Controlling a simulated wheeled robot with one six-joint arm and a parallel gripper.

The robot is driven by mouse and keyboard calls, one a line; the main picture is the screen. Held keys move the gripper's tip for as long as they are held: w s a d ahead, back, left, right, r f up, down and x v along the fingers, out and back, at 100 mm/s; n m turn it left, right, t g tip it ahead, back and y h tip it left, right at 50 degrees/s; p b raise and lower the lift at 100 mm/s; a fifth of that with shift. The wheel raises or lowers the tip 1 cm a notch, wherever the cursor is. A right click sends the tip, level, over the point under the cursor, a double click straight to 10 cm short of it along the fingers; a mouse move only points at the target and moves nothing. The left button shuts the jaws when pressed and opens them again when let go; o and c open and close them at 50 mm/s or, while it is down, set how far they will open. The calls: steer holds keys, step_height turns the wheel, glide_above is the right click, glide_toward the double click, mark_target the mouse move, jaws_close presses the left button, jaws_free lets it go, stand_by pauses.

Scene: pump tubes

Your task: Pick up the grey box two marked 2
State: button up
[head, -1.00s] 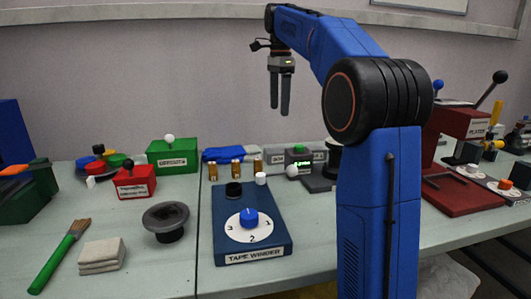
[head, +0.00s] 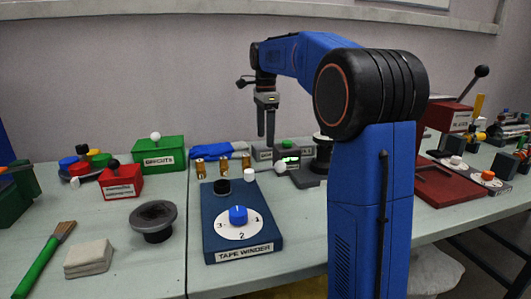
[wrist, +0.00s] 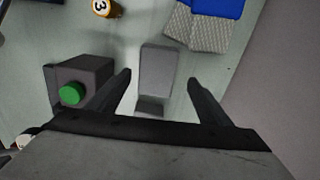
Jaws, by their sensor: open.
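In the head view, a grey box (head: 262,154) with a white label stands at the back of the table. The labels are too small to read for certain. My gripper (head: 266,136) hangs fingers down above this area. In the wrist view, my gripper (wrist: 160,76) is open and empty. A plain grey box (wrist: 157,70) shows between its fingers, apart from both. No number on it is visible, so I cannot tell which box it is.
The green-button device (wrist: 80,85) is close to one finger in the wrist view. A blue cloth (wrist: 217,10) and a brass cylinder marked 3 (wrist: 103,8) lie nearby. The tape winder (head: 240,222) stands in front. The wall is close behind.

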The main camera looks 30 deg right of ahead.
mark_target(266, 151)
steer(key=shift+s+f, duration=0.15)
steer(key=shift+f, duration=1.15)
steer(key=shift+s+f, duration=0.1)
steer(key=shift+f, duration=1.2)
steer(key=c, duration=1.2)
steer(key=shift+c, duration=0.2)
